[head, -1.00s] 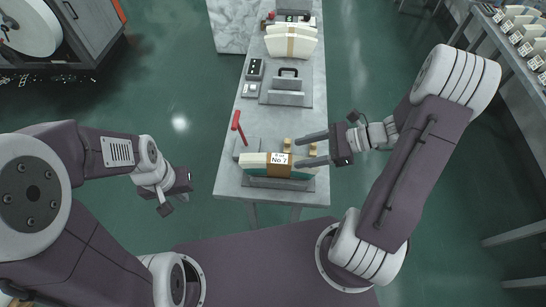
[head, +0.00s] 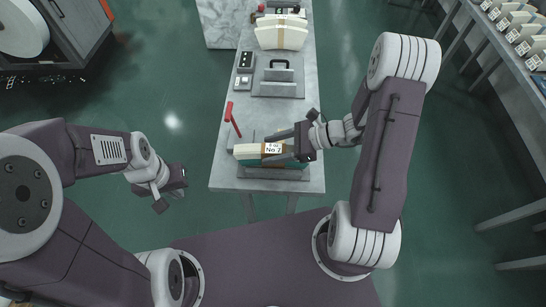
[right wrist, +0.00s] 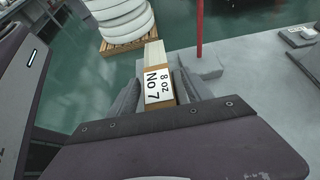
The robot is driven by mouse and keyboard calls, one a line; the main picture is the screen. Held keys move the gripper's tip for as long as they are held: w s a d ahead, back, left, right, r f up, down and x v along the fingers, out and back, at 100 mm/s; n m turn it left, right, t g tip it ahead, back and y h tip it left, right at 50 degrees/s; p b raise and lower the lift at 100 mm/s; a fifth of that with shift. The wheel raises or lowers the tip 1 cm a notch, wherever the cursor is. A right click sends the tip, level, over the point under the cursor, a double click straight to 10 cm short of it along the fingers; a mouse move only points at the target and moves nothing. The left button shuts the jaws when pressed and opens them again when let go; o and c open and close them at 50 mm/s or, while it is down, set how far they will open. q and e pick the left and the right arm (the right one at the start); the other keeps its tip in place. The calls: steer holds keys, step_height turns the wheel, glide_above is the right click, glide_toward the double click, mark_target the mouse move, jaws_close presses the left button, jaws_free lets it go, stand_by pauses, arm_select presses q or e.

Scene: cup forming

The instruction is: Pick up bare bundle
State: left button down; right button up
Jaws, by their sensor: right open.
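A cream bundle (head: 246,150) with a brown band and a white label reading "8 oz No 7" lies in a grey holder at the near end of the grey table. My right gripper (head: 281,147) is open, with one finger on each side of the bundle near its label. The right wrist view also shows the bundle (right wrist: 155,55) between the two fingers (right wrist: 158,100); whether they touch it I cannot tell. My left gripper (head: 172,192) hangs away from the table, to its left, with nothing visible in it.
A red-handled lever (head: 229,112) stands behind the holder. Farther back on the table (head: 229,170) are a grey fixture (head: 278,88), a small control box (head: 246,60) and another banded cream stack (head: 282,37). A side table (head: 510,60) with several labelled blocks is at the right.

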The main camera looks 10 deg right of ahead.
steer(key=shift+s+d+r, duration=0.1)
steer(key=shift+s, duration=0.05)
steer(key=c, duration=0.3)
jaws_close()
stand_by(0.9)
